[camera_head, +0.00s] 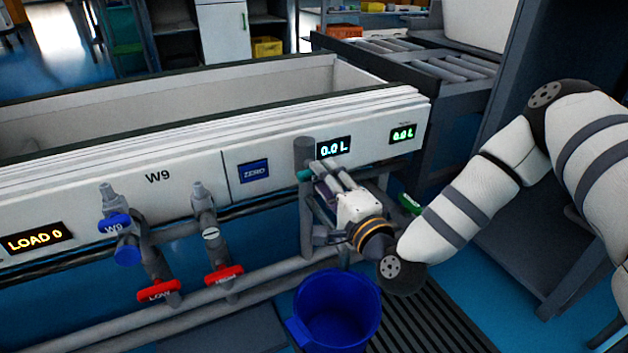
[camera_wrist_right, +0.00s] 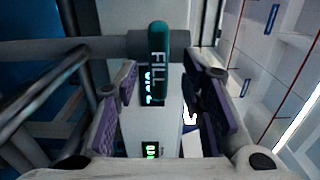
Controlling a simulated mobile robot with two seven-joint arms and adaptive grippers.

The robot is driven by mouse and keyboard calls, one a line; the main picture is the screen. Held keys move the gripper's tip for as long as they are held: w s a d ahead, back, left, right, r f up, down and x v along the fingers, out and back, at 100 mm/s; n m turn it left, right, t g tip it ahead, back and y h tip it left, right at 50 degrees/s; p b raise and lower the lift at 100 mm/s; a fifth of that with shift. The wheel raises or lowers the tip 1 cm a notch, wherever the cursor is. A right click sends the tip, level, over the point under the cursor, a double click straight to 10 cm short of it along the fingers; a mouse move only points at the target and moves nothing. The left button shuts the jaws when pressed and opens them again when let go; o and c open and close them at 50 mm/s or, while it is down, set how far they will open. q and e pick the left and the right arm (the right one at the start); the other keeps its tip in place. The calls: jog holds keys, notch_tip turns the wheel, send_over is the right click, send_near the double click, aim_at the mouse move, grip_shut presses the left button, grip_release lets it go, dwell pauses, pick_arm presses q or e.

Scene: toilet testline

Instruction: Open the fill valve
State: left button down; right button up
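The fill valve has a teal handle marked FILL (camera_wrist_right: 159,55), which stands upright in the right wrist view, in front of a grey pipe. In the head view only a small teal part of the handle (camera_head: 304,176) shows, just left of my right gripper's fingertips. My right gripper (camera_head: 322,172) is at the grey vertical pipe under the 0.0 L display. My left gripper is not in view.
Red valves LOW (camera_head: 158,291) and HIGH (camera_head: 224,277) and a blue W9 valve (camera_head: 115,224) are at the left. A green handle (camera_head: 410,203) is right of the gripper.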

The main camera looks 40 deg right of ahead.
jog(key=x, duration=0.3)
jog(key=shift+w+b, duration=0.25)
jog(key=shift+b, duration=0.1)
jog(key=shift+c, duration=0.3)
grip_shut()
